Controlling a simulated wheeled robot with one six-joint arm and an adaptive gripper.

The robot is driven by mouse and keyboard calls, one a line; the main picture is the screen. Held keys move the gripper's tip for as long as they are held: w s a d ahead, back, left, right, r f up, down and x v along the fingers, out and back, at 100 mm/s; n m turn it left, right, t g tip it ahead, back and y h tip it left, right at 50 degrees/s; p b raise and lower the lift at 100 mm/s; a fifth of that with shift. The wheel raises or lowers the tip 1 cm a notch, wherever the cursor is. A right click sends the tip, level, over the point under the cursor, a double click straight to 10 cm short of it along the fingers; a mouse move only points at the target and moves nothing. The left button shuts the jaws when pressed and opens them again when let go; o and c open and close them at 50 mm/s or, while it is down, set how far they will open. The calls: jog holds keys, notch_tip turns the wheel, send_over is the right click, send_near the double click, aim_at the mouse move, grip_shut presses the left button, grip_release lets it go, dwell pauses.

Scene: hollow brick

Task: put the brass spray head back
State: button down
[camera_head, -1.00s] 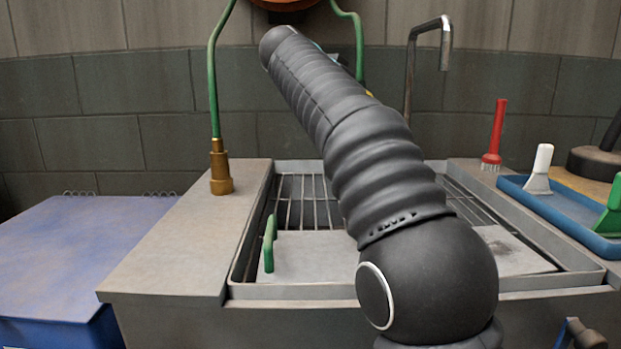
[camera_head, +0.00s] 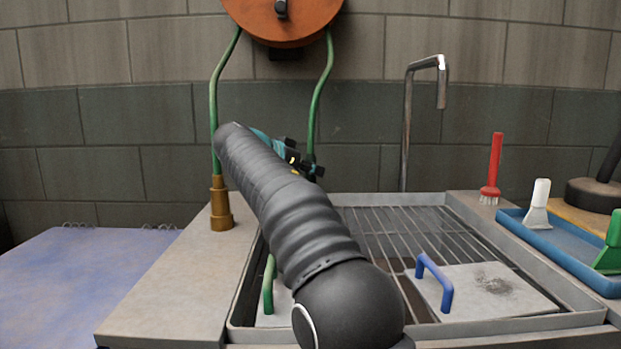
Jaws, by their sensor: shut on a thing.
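My gripper (camera_head: 308,166) is partly visible beyond the end of my arm, above the back of the sink. It is shut, and a green hose (camera_head: 318,95) comes down from the reel to it. The brass spray head in its jaws is hidden from this view. A stepped brass fitting (camera_head: 221,208) stands upright on the left ledge, with another green hose (camera_head: 214,110) rising from it to the reel. My gripper is to the right of this fitting and apart from it.
The orange reel (camera_head: 284,22) hangs on the wall. The sink (camera_head: 580,318) holds a wire rack (camera_head: 395,232) and plates with green (camera_head: 268,285) and blue handles (camera_head: 447,295). A bent metal tap (camera_head: 407,120), red brush (camera_head: 495,165) and blue tray (camera_head: 560,250) are at right.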

jog(key=shift+f, duration=1)
jog(key=shift+f, duration=0.1)
jog(key=shift+f+b, duration=0.1)
jog(key=shift+b, duration=0.3)
jog(key=c, duration=0.9)
grip_release()
jog(key=shift+c, duration=0.2)
jog(key=shift+s+a+r, duration=0.15)
jog(key=shift+r, duration=0.1)
jog(key=v, duration=1.1)
jog(key=shift+s, duration=0.2)
